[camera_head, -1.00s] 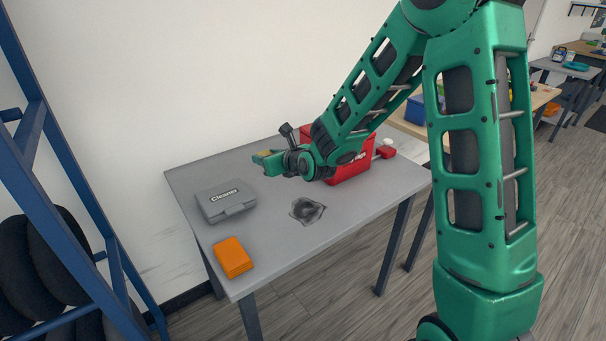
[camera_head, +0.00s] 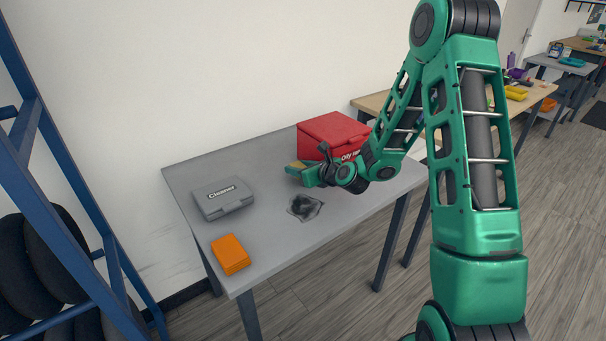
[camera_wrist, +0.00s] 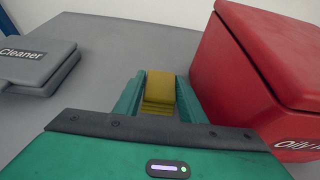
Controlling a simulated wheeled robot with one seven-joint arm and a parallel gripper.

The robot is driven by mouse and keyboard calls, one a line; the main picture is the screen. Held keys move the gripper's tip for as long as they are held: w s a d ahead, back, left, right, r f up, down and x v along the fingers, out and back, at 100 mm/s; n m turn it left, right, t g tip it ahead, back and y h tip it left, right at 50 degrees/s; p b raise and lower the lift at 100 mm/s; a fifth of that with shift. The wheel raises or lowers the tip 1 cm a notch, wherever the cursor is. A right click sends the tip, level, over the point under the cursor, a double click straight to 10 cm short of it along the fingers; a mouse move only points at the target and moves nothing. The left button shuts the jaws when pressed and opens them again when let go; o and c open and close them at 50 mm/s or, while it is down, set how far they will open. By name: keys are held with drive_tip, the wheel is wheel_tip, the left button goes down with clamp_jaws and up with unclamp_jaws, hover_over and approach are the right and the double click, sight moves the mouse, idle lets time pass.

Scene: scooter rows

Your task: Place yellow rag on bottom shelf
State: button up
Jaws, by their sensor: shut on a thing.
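My gripper (camera_head: 300,171) is over the grey table, left of and in front of the red box. It is shut on a folded yellow rag (camera_wrist: 160,88), which sits between the two green fingers in the wrist view. In the head view only a small yellow edge of the rag (camera_head: 296,165) shows at the fingertips. The rag appears close above the table, but I cannot tell whether it touches. A blue metal frame (camera_head: 36,92) stands at the left edge of the head view; no bottom shelf can be clearly made out.
On the grey table (camera_head: 270,240) are a grey Cleaner case (camera_head: 222,198), an orange folded stack (camera_head: 230,254), a dark crumpled rag (camera_head: 305,207) and a red lidded box (camera_head: 333,132). Dark tyres (camera_head: 45,265) stand within the blue frame. Wooden floor is clear at right.

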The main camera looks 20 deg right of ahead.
drive_tip(key=shift+d+f, duration=0.2)
drive_tip(key=shift+f, duration=0.95)
drive_tip(key=shift+f, duration=0.1)
drive_tip(key=o, duration=1.1)
drive_tip(key=shift+o, duration=0.2)
drive_tip(key=v, duration=1.2)
drive_tip(key=shift+a, duration=0.15)
